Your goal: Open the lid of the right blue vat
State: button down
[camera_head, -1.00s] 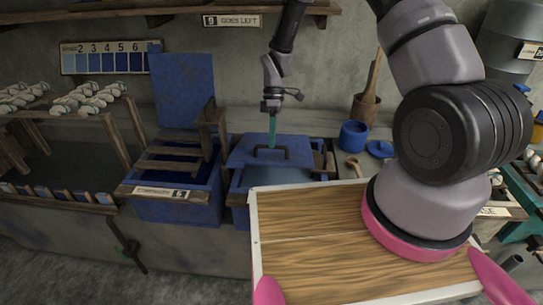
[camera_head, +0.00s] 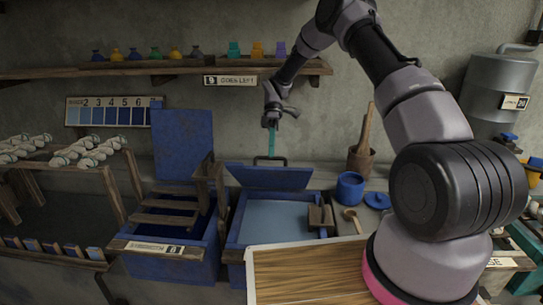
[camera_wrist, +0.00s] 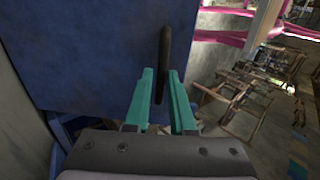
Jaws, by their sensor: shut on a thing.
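In the wrist view, my gripper (camera_wrist: 163,78) is shut on the dark handle (camera_wrist: 165,50), which lies between the teal fingers. The blue lid (camera_wrist: 90,50) fills the left of that view.
The left vat (camera_head: 185,265) has its blue lid (camera_head: 183,145) standing upright and a wooden rack (camera_head: 175,205) on it. A shelf (camera_head: 165,70) with several jars runs above.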

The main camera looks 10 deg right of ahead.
jog(key=shift+w+d+f, duration=0.25)
jog(key=c, duration=0.8)
grip_release()
jog(key=shift+w+f, duration=0.1)
jog(key=shift+w, duration=0.05)
jog(key=shift+c, duration=0.2)
jog(key=shift+a, duration=0.1)
